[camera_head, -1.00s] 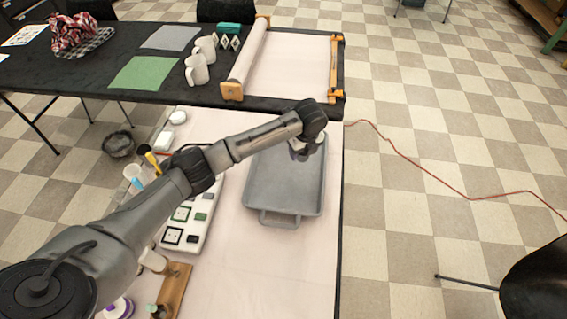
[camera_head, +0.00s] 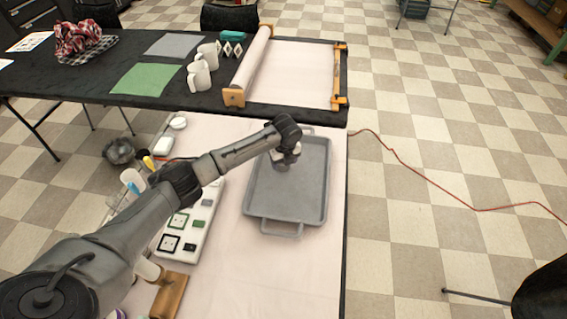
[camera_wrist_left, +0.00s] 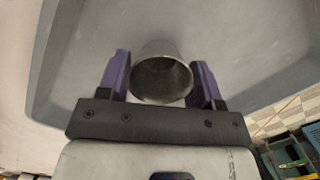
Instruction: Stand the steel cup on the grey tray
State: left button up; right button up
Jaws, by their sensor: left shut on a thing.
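The grey tray (camera_head: 295,200) lies on the pale table cover, with a raised rim and a handle at its near end. My left gripper (camera_head: 284,161) is over the far left part of the tray. In the left wrist view its purple fingers (camera_wrist_left: 161,82) are shut on the steel cup (camera_wrist_left: 160,76), one on each side. The cup's open mouth faces the wrist camera and the tray floor (camera_wrist_left: 235,35) shows behind it. In the head view the cup is mostly hidden by the gripper. I cannot tell whether its base touches the tray. My right gripper is not in view.
Left of the tray are a white board with switches and sockets (camera_head: 190,222), a wooden block (camera_head: 170,294) and several small containers. Beyond, a black table (camera_head: 130,48) holds white mugs (camera_head: 199,76) and a wooden frame (camera_head: 232,97). The near half of the tray is bare.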

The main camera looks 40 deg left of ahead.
aim_at(285, 170)
pick_arm(q)
jog(key=shift+f, duration=0.4)
jog(key=o, duration=0.9)
notch_tip(285, 170, up, 12)
jog(key=d+p, duration=0.1)
jog(key=p, duration=0.2)
jog(key=shift+s+d, duration=0.15)
jog(key=shift+s, duration=0.1)
jog(key=shift+r, duration=0.1)
